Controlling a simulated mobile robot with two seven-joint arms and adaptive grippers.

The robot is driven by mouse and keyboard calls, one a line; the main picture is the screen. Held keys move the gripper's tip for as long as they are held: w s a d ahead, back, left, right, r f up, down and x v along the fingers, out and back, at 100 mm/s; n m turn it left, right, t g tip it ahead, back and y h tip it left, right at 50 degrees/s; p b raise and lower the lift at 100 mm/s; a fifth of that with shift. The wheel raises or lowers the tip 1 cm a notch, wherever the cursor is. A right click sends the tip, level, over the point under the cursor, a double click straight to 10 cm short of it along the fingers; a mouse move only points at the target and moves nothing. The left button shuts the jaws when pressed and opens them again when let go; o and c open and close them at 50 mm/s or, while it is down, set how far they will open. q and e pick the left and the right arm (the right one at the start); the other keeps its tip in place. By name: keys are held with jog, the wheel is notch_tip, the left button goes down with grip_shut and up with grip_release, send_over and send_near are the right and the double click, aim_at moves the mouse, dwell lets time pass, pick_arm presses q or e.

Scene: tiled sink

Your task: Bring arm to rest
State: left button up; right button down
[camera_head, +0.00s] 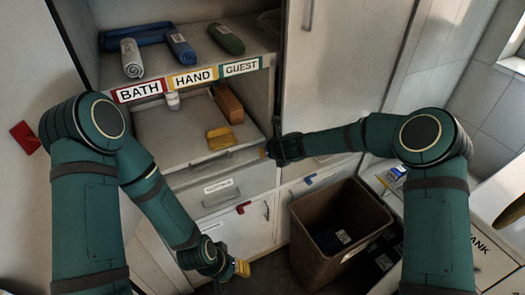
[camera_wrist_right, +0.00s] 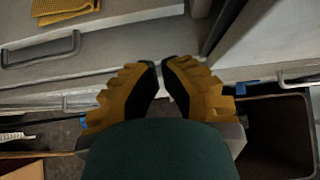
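My left arm reaches down from the left in the head view, and its gripper (camera_head: 241,268) hangs low in front of the lower cabinet. Its yellow fingers are small there, and I cannot tell how far apart they are.
Rolled towels, including a white one (camera_head: 131,58), lie on the labelled shelf (camera_head: 196,80) above. A brown bin (camera_head: 315,208) with dark items stands right of my left gripper.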

jog(key=v, duration=0.5)
jog(key=shift+s+d+r, duration=0.1)
jog(key=shift+s+r, duration=0.05)
jog(key=shift+r, duration=0.05)
jog(key=s+d+f+n+g, duration=0.2)
jog(key=s+f+n, duration=0.3)
jog(key=s+n, duration=0.4)
jog(key=s+d+f+n+g, duration=0.2)
jog(key=s+d+f+n, duration=0.2)
jog(key=s+n, duration=0.6)
jog(key=s+d+f+n+g, duration=0.2)
jog(key=s+d+f+n, duration=0.2)
jog(key=s+f+n, duration=0.4)
jog(key=s+n, duration=0.1)
jog(key=s, duration=0.4)
jog(key=shift+s+f+g+h, duration=0.15)
jog(key=shift+s+g+h, duration=0.1)
jog(key=shift+g+h, duration=0.15)
